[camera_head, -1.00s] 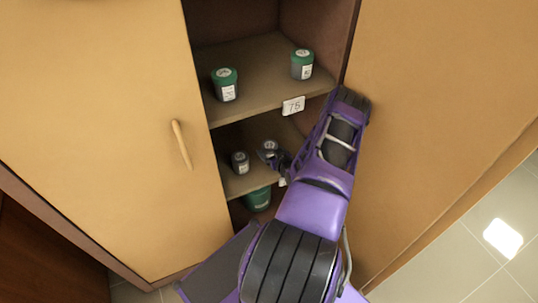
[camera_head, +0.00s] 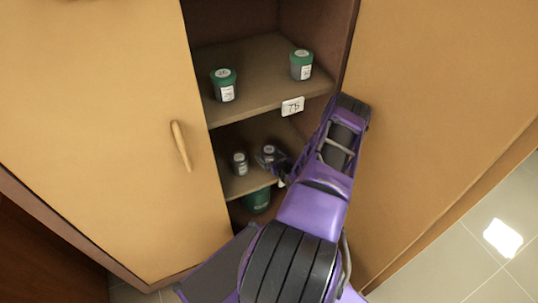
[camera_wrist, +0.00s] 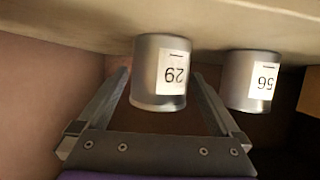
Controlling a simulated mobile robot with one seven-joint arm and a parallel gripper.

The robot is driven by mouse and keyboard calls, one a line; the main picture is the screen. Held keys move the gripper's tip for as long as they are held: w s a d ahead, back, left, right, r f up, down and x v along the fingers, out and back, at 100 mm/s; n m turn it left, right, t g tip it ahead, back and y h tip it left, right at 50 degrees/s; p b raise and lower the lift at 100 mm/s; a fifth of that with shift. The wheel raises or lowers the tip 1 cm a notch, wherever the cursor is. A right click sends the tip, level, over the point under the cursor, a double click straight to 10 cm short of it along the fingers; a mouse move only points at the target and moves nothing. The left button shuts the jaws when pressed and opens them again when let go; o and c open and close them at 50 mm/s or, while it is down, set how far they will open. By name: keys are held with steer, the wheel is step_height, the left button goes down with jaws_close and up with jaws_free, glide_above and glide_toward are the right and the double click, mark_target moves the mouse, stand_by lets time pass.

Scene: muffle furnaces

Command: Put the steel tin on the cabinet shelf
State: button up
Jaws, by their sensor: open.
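A steel tin with a white label (camera_wrist: 158,85) stands on the lower cabinet shelf (camera_head: 245,184); it also shows in the head view (camera_head: 268,150). In the wrist view, which is upside down, the tin lies between the two fingers of my gripper (camera_wrist: 162,74). The fingers are open, with gaps visible on both sides of the tin. In the head view my gripper (camera_head: 271,161) is at this tin inside the cabinet and partly covers it. A second labelled steel tin (camera_wrist: 250,80) stands beside it, outside the fingers; it shows at left in the head view (camera_head: 240,163).
Two green-lidded jars (camera_head: 225,86) (camera_head: 302,65) stand on the upper shelf, which has a number tag (camera_head: 293,106) on its front edge. A green container (camera_head: 257,199) sits below the lower shelf. The cabinet doors (camera_head: 100,120) (camera_head: 430,120) flank the opening.

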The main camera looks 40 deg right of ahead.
steer(key=p+v, duration=0.1)
steer(key=v, duration=1)
steer(key=shift+p, duration=0.3)
